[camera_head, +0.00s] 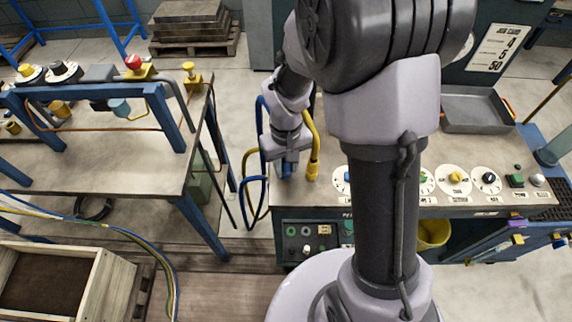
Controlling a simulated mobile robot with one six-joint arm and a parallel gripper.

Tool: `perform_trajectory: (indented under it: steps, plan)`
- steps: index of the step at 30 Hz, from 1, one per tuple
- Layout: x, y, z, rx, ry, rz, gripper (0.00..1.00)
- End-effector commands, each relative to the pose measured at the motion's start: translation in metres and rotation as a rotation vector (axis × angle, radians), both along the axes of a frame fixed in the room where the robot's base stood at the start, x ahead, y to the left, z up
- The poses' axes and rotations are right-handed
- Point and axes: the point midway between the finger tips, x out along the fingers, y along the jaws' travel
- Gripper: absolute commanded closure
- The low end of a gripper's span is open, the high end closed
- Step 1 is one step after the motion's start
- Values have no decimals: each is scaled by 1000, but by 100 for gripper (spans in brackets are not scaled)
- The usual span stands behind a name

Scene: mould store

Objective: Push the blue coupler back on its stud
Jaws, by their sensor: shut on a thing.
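My gripper (286,160) points down over the left end of the bench with the dials. It is shut on the blue coupler (287,172), which shows just below the jaws. A blue hose (244,190) loops out to the left of the gripper and over the bench's left edge. The stud is hidden behind the coupler and jaws. I cannot tell whether the coupler touches it. A yellow coupler (313,171) on a yellow hose (315,140) stands close to the right of the gripper.
The bench (385,193) carries several round dials, including a yellow-knobbed one (456,177), and a grey tray (474,108). A table (105,162) with blue legs stands left across a gap. A wooden crate (95,283) is at lower left. My arm hides the bench's middle.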

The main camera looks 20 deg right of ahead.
Motion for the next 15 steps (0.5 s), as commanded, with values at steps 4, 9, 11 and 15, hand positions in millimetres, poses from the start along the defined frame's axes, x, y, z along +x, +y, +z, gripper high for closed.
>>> perform_trajectory:
  steps: [4, 9, 11, 15]
  plan:
    - [0, 0, -1, 0, 0, 0, 100]
    - [0, 0, -1, 0, 1, 0, 47]
    - [0, 0, -1, 0, 1, 0, 47]
    - [0, 0, -1, 0, 0, 0, 47]
